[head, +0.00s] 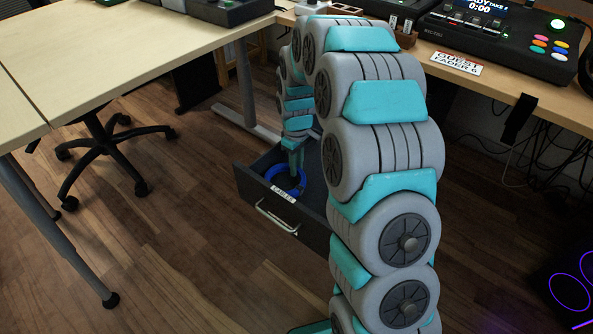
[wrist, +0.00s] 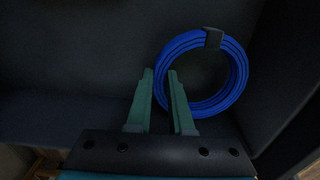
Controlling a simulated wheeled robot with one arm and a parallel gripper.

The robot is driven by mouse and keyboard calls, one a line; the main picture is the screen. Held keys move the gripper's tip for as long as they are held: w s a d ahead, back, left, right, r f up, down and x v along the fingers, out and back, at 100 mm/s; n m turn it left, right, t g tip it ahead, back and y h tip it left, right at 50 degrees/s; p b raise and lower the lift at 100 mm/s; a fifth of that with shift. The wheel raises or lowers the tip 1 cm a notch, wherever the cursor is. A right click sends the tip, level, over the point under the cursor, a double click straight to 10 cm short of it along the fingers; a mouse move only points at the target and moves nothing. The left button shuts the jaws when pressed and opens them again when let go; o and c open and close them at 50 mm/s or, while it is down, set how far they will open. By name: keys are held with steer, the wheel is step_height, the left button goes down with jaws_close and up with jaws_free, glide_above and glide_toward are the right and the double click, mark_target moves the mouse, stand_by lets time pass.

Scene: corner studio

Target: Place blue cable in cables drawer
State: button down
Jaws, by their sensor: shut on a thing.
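The blue cable (head: 271,177) is a coiled ring inside the open dark drawer (head: 246,183), whose front label appears to read CABLES. My gripper (head: 296,172) reaches down into the drawer at the coil. In the wrist view, the blue cable (wrist: 236,84) has a dark strap at its top. My gripper's two green fingers (wrist: 160,76) are shut on the left side of the coil, with one finger on each side of the strand. I cannot tell whether the coil rests on the drawer floor. My arm hides the right part of the drawer in the head view.
The drawer has a metal handle (head: 275,219) on its front. A desk (head: 470,82) with a control console (head: 500,35) stands behind at right. A light table (head: 90,55) and a black chair base (head: 103,150) are at left. The wooden floor before the drawer is clear.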

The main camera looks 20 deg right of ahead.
steer(key=shift+f, duration=1.15)
steer(key=shift+f, duration=0.1)
steer(key=c, duration=0.8)
jaws_free()
step_height(320, 180, up, 11)
steer(key=shift+f, duration=0.1)
steer(key=s+a+r+m, duration=0.15)
steer(key=s+r, duration=0.25)
steer(key=s, duration=0.6)
steer(key=s+r+m, duration=0.2)
steer(key=s+r, duration=0.2)
steer(key=s, duration=0.5)
steer(key=s+m+g, duration=0.1)
steer(key=s+m, duration=0.2)
steer(key=s, duration=1.6)
steer(key=shift+s+f+m+g, duration=0.35)
steer(key=shift+s+f+g, duration=0.05)
